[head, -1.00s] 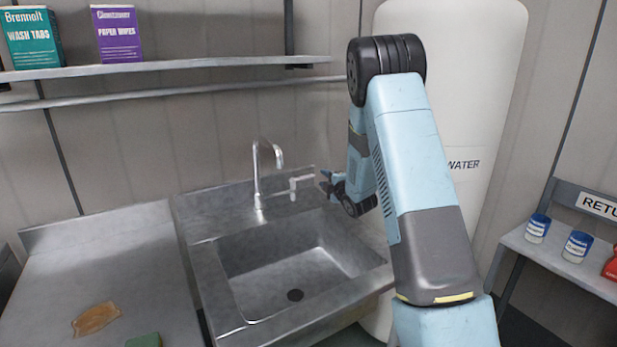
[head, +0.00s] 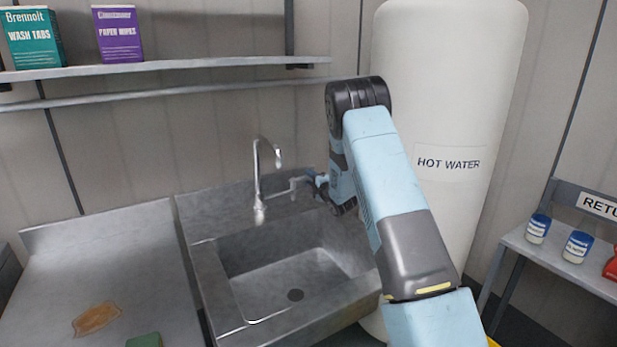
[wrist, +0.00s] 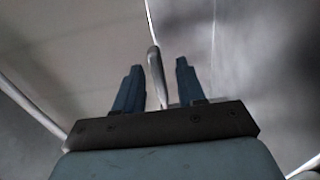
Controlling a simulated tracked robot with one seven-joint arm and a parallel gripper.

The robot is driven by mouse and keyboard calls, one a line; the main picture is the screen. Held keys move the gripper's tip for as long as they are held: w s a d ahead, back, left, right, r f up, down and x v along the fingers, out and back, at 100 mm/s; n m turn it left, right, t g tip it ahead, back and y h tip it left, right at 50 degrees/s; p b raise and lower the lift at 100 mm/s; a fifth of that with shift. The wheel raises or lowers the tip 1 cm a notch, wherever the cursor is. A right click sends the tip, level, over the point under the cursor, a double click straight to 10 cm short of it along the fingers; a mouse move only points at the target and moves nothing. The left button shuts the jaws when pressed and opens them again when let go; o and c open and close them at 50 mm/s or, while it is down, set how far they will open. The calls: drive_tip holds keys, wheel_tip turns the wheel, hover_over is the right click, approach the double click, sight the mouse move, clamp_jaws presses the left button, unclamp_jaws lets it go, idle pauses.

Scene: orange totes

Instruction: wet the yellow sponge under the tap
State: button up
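The tap (head: 260,180) is a tall curved spout at the back of the steel sink (head: 215,280); no water shows. Its side lever (head: 292,186) is to the right of the spout. My gripper (head: 314,183) is at the right of the lever, close to its end; contact cannot be told. In the wrist view its two fingers (wrist: 155,90) stand apart, with a pale rod (wrist: 155,72), likely the lever, showing between them. A green-topped block (head: 145,341) is cut off at the bottom edge on the left counter; no yellow shows on it.
An orange-brown patch (head: 96,318) lies on the left steel counter (head: 110,260). A shelf (head: 170,67) with two boxes is above. A white hot water tank (head: 450,110) stands behind my arm. Jars (head: 537,229) stand on the right shelf. The sink basin is empty.

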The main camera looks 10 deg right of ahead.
drive_tip(key=shift+x, duration=2.05)
clamp_jaws()
drive_tip(key=shift+f, duration=0.1)
